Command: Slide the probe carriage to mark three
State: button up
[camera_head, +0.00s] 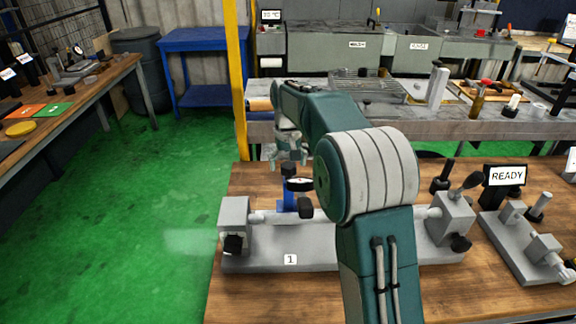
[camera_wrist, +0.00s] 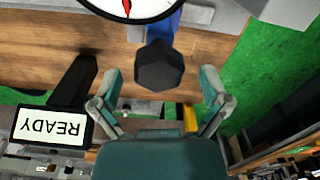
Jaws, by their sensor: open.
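The probe carriage (camera_head: 289,199) is a blue upright piece with a round dial gauge (camera_head: 300,184) and a black knob (camera_head: 306,208). It stands on the grey grinder bed (camera_head: 265,262), above the label "1" (camera_head: 290,259). Any other marks are hidden behind my arm. My gripper (camera_head: 291,163) is above and behind the carriage in the head view. In the wrist view my gripper (camera_wrist: 161,76) has its two fingers spread, with the black knob (camera_wrist: 158,66) appearing between them. The dial (camera_wrist: 130,8) shows at the top edge.
End blocks stand at the left (camera_head: 234,215) and right (camera_head: 451,219) of the bed. A "READY" sign (camera_head: 506,176) and a second grey fixture (camera_head: 530,245) are to the right. A grey bench (camera_head: 350,130) lies behind. Green floor is open at the left.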

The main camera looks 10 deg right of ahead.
jog(key=shift+f, duration=0.25)
grip_shut()
jog(key=c, duration=1.3)
grip_release()
jog(key=s+d, duration=0.2)
jog(key=d, duration=0.8)
jog(key=s+d, duration=0.2)
jog(key=d, duration=0.7)
jog(key=s+d, duration=0.2)
jog(key=d, duration=0.8)
jog(key=shift+d+f, duration=0.15)
jog(key=shift+d, duration=0.15)
jog(key=o, duration=1.3)
notch_tip(320, 180, up, 12)
